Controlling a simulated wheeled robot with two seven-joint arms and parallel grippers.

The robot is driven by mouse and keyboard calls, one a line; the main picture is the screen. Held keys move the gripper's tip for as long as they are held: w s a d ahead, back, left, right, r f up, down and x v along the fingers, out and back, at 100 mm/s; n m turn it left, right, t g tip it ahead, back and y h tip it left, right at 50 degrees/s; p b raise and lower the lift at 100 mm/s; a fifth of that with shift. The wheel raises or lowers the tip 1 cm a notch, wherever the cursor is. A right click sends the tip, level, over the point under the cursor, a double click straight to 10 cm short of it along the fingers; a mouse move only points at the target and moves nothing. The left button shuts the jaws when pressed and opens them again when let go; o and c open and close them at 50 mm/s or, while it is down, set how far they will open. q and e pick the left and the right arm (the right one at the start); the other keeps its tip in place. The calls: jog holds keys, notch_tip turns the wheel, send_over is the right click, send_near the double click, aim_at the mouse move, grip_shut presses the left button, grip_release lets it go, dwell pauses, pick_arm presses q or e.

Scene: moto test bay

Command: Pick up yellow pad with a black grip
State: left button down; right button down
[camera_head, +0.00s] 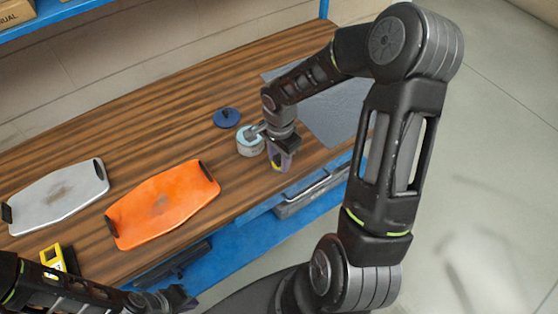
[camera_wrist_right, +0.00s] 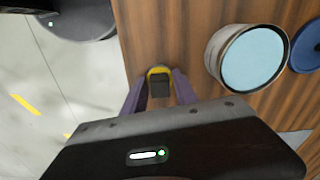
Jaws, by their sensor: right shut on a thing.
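The yellow pad with a black grip (camera_wrist_right: 158,71) shows in the right wrist view between the two purple fingers of my right gripper (camera_wrist_right: 159,92). Its yellow rim curves around the black part.
An open can with light blue content (camera_wrist_right: 252,60) stands close beside the right gripper, with a blue lid (camera_head: 227,117) behind it. Orange (camera_head: 160,204) and grey (camera_head: 58,196) panels lie left. A yellow-black item (camera_head: 55,257) is near my left arm. A grey mat (camera_head: 335,112) lies right.

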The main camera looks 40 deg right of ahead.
aim_at(279, 156)
notch_tip(279, 156, up, 10)
jog(key=shift+b, duration=0.65)
jog(key=c, duration=1.5)
grip_release()
jog(key=c, duration=2.9)
grip_release()
jog(key=w+a+n, duration=0.3)
jog(key=a+n, duration=0.1)
jog(key=n, duration=0.1)
jog(key=w+a+n, duration=0.4)
jog(key=n, duration=0.2)
jog(key=w+a+r+n, duration=0.1)
jog(key=w+a+n, duration=0.2)
jog(key=a+n, duration=0.1)
jog(key=shift+w+a+n, duration=0.2)
jog(key=shift+a+n, duration=0.05)
jog(key=shift+n, duration=0.45)
